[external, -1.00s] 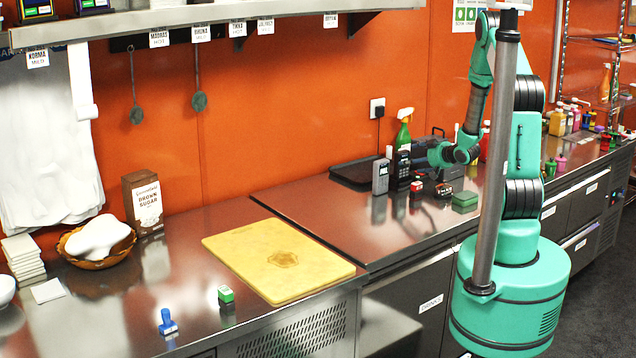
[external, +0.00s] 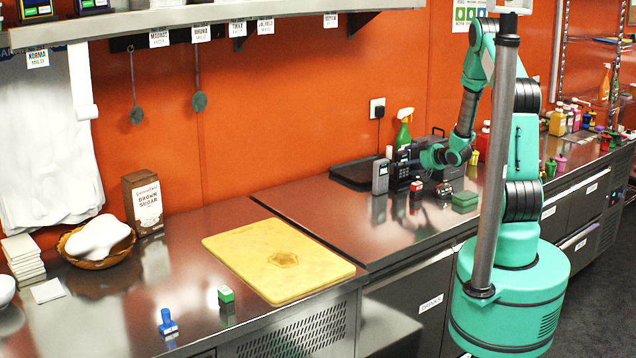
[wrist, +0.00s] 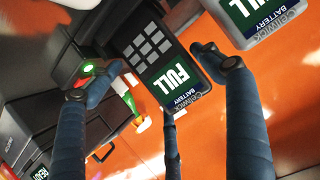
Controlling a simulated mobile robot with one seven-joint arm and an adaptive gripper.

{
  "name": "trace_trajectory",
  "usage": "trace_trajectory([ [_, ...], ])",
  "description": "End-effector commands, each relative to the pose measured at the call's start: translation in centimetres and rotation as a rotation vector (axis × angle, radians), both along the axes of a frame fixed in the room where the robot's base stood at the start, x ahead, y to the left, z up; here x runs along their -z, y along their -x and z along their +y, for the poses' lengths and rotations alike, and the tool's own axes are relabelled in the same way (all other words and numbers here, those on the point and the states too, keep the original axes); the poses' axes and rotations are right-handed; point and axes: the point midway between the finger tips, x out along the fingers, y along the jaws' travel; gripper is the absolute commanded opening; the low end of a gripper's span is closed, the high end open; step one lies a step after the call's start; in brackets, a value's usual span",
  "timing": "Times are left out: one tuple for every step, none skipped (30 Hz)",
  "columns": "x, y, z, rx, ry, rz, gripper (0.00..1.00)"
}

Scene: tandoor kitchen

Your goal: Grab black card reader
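The black card reader (external: 401,172) stands upright on the metal counter, to the right of a grey card reader (external: 380,177). In the wrist view the black reader (wrist: 150,40) shows its keypad and a green "FULL" screen. My gripper (wrist: 158,65) is open, with its fingertips on either side of the black reader. Small gaps seem to show between the fingertips and its sides. In the external view my gripper (external: 420,158) is at the upper right of the black reader, partly overlapping it. The grey reader also shows at the upper right of the wrist view (wrist: 255,18).
A red stamp (external: 416,188), a small black-and-red item (external: 444,190) and a green block (external: 465,202) stand close by in front. A green spray bottle (external: 403,130) and a dark tray (external: 352,174) are behind. The yellow cutting board (external: 275,260) lies farther left.

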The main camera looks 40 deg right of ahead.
Motion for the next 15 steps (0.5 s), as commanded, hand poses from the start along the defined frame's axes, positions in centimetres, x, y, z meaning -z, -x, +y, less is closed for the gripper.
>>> trace_trajectory([
  [0.0,0.0,0.0,0.0,0.0,0.0,0.72],
  [0.0,0.0,0.0,0.0,0.0,0.0,0.66],
  [0.0,0.0,0.0,0.0,0.0,0.0,0.58],
  [0.01,0.0,0.0,0.0,0.0,0.0,0.52],
  [0.01,0.0,0.0,0.0,0.0,0.0,0.46],
  [0.01,0.0,0.0,0.0,0.0,0.0,0.38],
  [0.01,0.0,0.01,0.0,0.0,0.0,0.32],
  [0.01,0.0,0.01,0.0,0.0,0.0,0.26],
  [0.01,0.0,0.0,0.0,0.0,0.0,0.18],
  [-0.04,-0.02,-0.01,0.0,0.0,-0.001,0.16],
  [-0.04,-0.02,-0.01,0.0,0.0,-0.001,0.16],
  [-0.04,-0.02,-0.01,0.0,0.0,-0.001,0.16],
  [-0.04,-0.02,-0.01,0.0,0.0,-0.001,0.16],
  [-0.03,-0.01,-0.01,0.0,0.0,-0.001,0.16],
  [-0.04,-0.02,-0.01,0.0,0.0,-0.001,0.16],
])
